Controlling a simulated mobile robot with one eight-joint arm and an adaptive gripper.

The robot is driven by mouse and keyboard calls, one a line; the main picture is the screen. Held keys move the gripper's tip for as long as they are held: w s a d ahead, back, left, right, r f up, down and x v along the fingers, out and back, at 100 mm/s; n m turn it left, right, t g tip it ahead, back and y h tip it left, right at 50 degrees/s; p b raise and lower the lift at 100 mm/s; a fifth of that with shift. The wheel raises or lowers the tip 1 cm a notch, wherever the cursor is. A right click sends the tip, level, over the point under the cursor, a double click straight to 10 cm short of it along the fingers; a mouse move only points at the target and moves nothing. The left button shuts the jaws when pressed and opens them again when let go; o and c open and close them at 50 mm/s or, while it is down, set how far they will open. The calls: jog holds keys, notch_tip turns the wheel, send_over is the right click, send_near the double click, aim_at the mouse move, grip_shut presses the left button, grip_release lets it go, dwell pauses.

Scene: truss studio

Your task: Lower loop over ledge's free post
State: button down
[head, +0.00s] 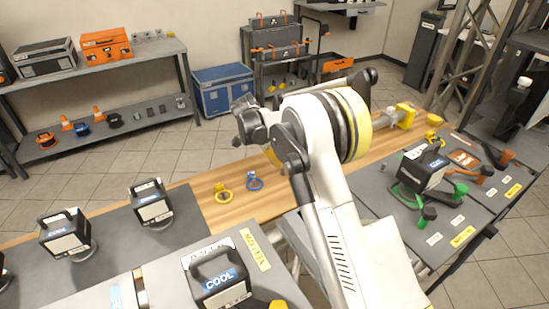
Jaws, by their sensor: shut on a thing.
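My white arm fills the middle of the head view. The dark jointed end at its left (246,118) looks to be my gripper, seen above the wooden bench top. It is shut on the loop, but its fingertips and the grip are too small and too covered to make out. I cannot make out which post is the ledge's free one.
Black boxes stand on the grey panels at the left (65,237), front (218,280) and right (424,167). Green hooked parts (430,212) and orange ones (487,171) are at the right. A yellow block (405,114) lies beyond my arm. Bare wood (205,215) shows at left.

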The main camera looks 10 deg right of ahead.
aim_at(277, 176)
jog(key=shift+f+b, duration=1.55)
jog(key=shift+f, duration=1.45)
jog(key=shift+a+f, duration=0.1)
jog(key=shift+f, duration=0.05)
jog(key=c, duration=1.2)
grip_release()
